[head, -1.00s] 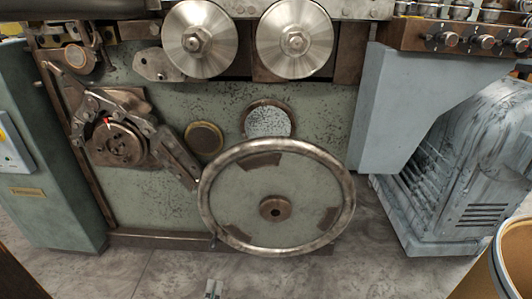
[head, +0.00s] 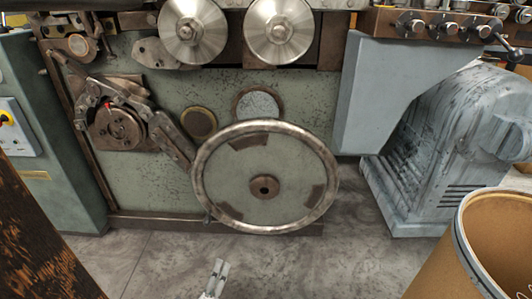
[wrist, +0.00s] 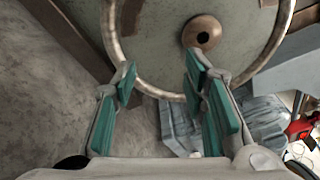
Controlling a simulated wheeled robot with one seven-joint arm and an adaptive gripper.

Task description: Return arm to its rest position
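My gripper (wrist: 160,80) is open and empty in the wrist view, with its two teal-padded fingers apart. The large handwheel (wrist: 240,62) of the coiler lies beyond the fingers there, and its hub shows between and above them. In the head view only a small part of my gripper (head: 216,278) shows at the bottom edge, over the floor and below the handwheel (head: 225,180). I see no object between the fingers. Most of my arm is out of view.
The coiler's green front panel (head: 200,90) carries two steel rollers (head: 192,30) and a cam mechanism (head: 118,125). A grey motor housing (head: 425,140) and a brown drum (head: 450,255) stand at right. A dark wooden surface (head: 35,235) is at lower left. Grey floor lies between.

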